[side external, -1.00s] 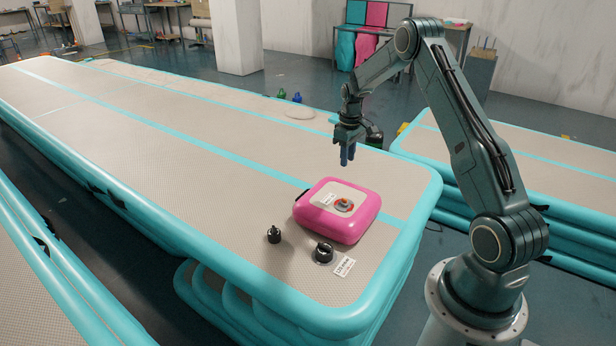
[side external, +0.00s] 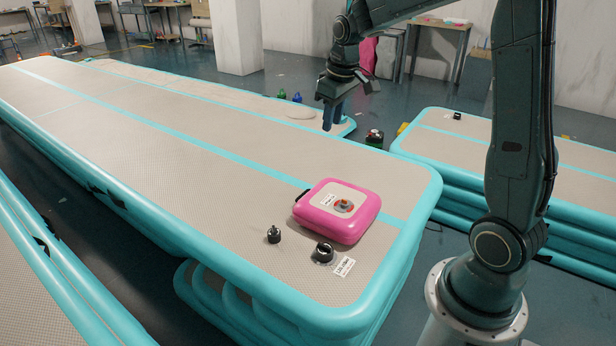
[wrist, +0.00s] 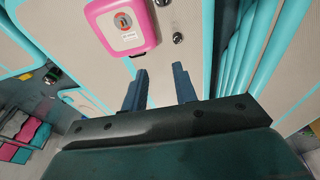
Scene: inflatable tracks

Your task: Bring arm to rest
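My gripper (side external: 333,117) hangs in the air above the far side of the large inflatable track (side external: 190,130), fingers pointing down. It is up and behind the pink inflatable block (side external: 325,226), well apart from it. In the wrist view the two blue fingers of my gripper (wrist: 160,88) stand apart with nothing between them. The pink block also shows in the wrist view (wrist: 107,32), beyond the fingertips. It lies flat on the track near its right end, with a round valve on its top.
Two small black valve parts, one at left (side external: 274,235) and one at right (side external: 324,252), sit in front of the pink block, by a white label (side external: 344,266). Another stacked track (side external: 560,160) stands to the right. A dark round item (side external: 375,138) is behind the large track.

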